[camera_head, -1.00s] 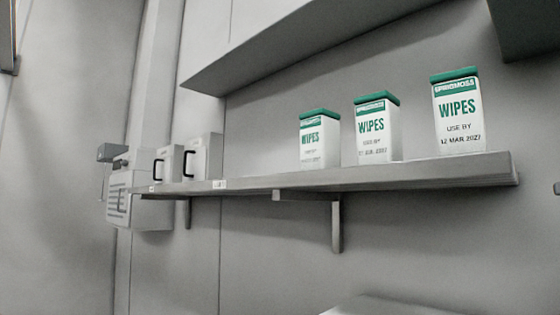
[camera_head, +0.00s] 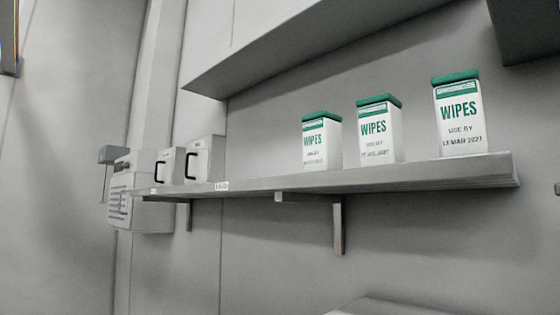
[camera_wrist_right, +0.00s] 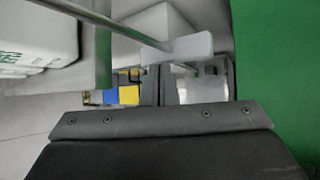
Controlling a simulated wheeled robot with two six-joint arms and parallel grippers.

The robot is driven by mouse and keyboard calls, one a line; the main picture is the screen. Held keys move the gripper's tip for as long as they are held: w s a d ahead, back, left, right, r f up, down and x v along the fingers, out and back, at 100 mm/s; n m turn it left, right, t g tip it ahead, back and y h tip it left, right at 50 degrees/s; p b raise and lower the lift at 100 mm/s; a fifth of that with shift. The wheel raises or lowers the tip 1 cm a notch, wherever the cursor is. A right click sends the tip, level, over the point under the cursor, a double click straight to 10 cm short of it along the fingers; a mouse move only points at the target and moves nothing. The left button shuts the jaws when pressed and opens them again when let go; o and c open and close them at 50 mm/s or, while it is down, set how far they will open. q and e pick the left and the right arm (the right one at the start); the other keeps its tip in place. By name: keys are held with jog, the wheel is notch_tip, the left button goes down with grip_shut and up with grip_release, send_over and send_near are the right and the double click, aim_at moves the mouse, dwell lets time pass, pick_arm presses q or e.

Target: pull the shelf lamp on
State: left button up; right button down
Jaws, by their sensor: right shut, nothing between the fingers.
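A long grey shelf (camera_head: 400,178) runs along the wall in the head view. A small pale block (camera_head: 279,197) sits under its front edge; I cannot tell whether it belongs to the lamp. No lit lamp or pull cord can be made out in the head view. In the right wrist view a thin grey rod (camera_wrist_right: 105,20) slants down to a pale rounded block (camera_wrist_right: 185,48), which I cannot identify for sure. My right gripper (camera_wrist_right: 160,121) shows as a dark bar low in that view, shut and empty, apart from the rod. My left gripper is out of view.
Three white wipes boxes with green lids (camera_head: 379,130) stand on the shelf. Two pale containers with dark handles (camera_head: 204,158) stand at its left end, by a slatted grey box (camera_head: 140,190). A bracket (camera_head: 339,228) hangs below. A green surface (camera_wrist_right: 275,60) fills the wrist view's right side.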

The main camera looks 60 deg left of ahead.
jog(key=w+p, duration=0.4)
jog(key=shift+w+a+r, duration=0.15)
jog(key=shift+w, duration=0.7)
notch_tip(320, 180, up, 6)
jog(key=p, duration=0.5)
